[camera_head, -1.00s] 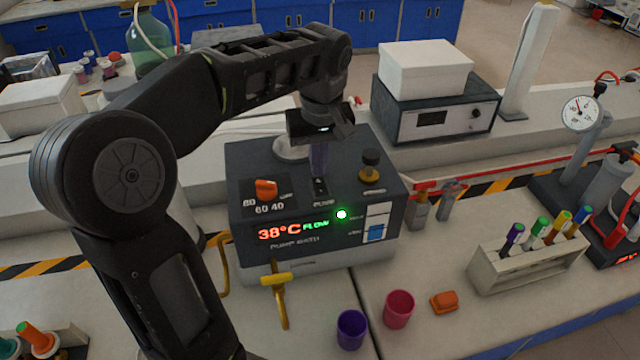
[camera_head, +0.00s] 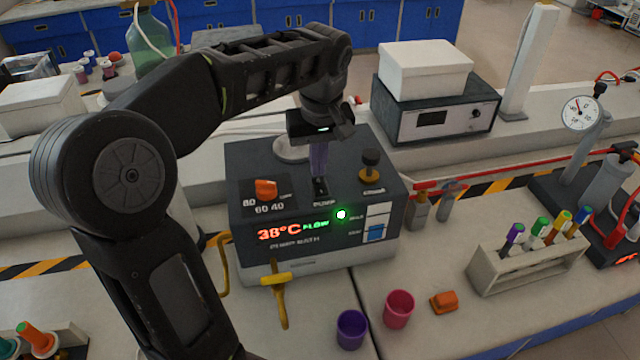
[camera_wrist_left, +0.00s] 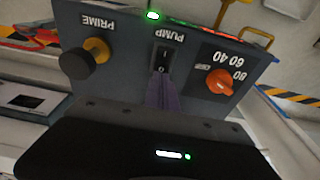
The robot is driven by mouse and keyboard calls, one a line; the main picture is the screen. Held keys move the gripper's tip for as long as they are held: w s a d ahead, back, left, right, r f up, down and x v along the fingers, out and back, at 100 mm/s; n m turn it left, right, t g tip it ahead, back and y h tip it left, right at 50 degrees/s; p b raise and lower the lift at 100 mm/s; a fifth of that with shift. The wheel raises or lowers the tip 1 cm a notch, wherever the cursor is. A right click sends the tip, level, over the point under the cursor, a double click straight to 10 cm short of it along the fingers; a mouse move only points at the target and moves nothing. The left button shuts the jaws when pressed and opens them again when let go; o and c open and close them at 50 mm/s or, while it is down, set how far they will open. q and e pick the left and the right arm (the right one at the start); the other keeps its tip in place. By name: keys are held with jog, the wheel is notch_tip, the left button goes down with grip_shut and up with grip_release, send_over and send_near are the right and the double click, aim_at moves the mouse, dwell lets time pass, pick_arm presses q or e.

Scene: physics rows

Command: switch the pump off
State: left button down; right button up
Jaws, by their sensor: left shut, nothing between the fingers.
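The pump bath (camera_head: 300,262) is a dark box on the bench. Its display reads 38°C and FLOW, with a green light (camera_head: 341,214) lit. The black PUMP rocker switch (camera_head: 320,187) is on its top panel; in the left wrist view the switch (camera_wrist_left: 162,60) shows I and O marks. My left gripper (camera_head: 319,172) is shut and empty, pointing down just behind the switch. In the wrist view its purple-grey fingertips (camera_wrist_left: 161,80) are at the O end; I cannot tell whether they touch. My right gripper is not in view.
An orange dial (camera_head: 265,189) and a black PRIME knob (camera_head: 371,158) flank the switch. A yellow valve handle (camera_head: 277,280) is at the front. Purple (camera_head: 351,329) and pink (camera_head: 398,309) cups stand before the box. A tube rack (camera_head: 530,255) stands at right.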

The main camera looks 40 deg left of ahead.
aim_at(318, 180)
pick_arm(q)
jog(key=shift+f+b, duration=0.65)
jog(key=shift+f, duration=0.2)
dwell(0.4)
jog(key=shift+r+p, duration=2.85)
jog(key=shift+r, duration=0.7)
